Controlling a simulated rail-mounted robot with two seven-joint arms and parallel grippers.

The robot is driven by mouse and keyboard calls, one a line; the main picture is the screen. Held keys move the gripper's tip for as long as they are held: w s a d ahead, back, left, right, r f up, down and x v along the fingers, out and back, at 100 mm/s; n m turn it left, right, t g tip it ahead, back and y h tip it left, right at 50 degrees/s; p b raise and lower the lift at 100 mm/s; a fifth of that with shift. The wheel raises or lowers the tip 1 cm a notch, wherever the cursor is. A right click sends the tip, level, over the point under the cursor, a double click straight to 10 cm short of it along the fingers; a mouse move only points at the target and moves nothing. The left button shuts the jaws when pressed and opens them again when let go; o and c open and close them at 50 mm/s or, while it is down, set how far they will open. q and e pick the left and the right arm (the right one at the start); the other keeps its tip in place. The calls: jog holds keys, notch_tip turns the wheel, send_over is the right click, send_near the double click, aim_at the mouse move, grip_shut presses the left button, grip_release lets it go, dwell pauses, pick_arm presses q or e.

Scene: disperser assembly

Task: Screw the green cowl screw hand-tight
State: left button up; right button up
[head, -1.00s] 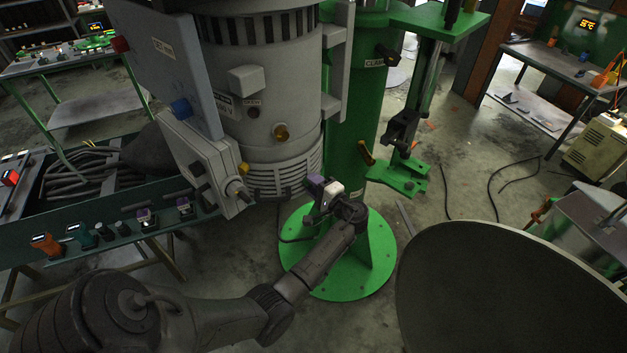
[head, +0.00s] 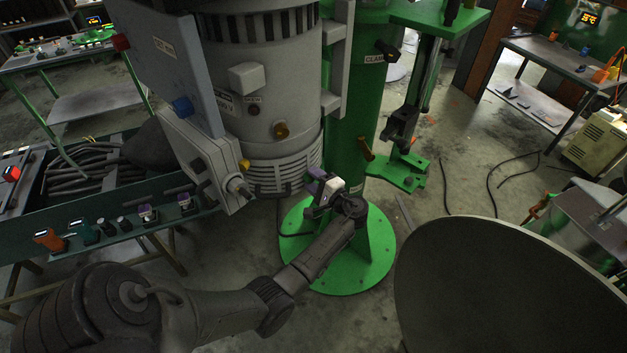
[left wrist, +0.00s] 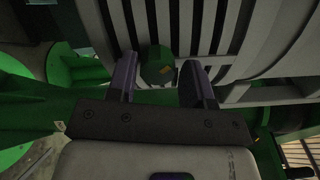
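The green cowl screw (left wrist: 157,67) shows as a dark green knob against the slatted grey motor cowl in the left wrist view. My left gripper (left wrist: 160,82) is open. One finger stands on each side of the screw, with a visible gap to each finger. How deep the screw sits between them is hard to tell. In the head view, my left gripper (head: 314,186) is at the lower right of the grey motor housing (head: 280,130), by the slatted cowl (head: 285,178). The screw is hidden there. My right gripper is not in view.
The green column (head: 352,110) with its round base (head: 350,278) stands right beside my left gripper. A grey control box (head: 205,160) sticks out on the left. A green bench (head: 110,250) is at lower left. A large dark rounded surface (head: 510,285) fills the lower right.

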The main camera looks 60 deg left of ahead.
pick_arm(q)
jog(key=shift+o, duration=1)
jog(key=shift+f, duration=0.1)
jog(key=shift+d, duration=0.1)
jog(key=shift+w+d+f, duration=0.1)
jog(key=shift+d, duration=0.25)
jog(key=b+v, duration=0.3)
jog(key=v, duration=1)
jog(key=shift+a, duration=0.1)
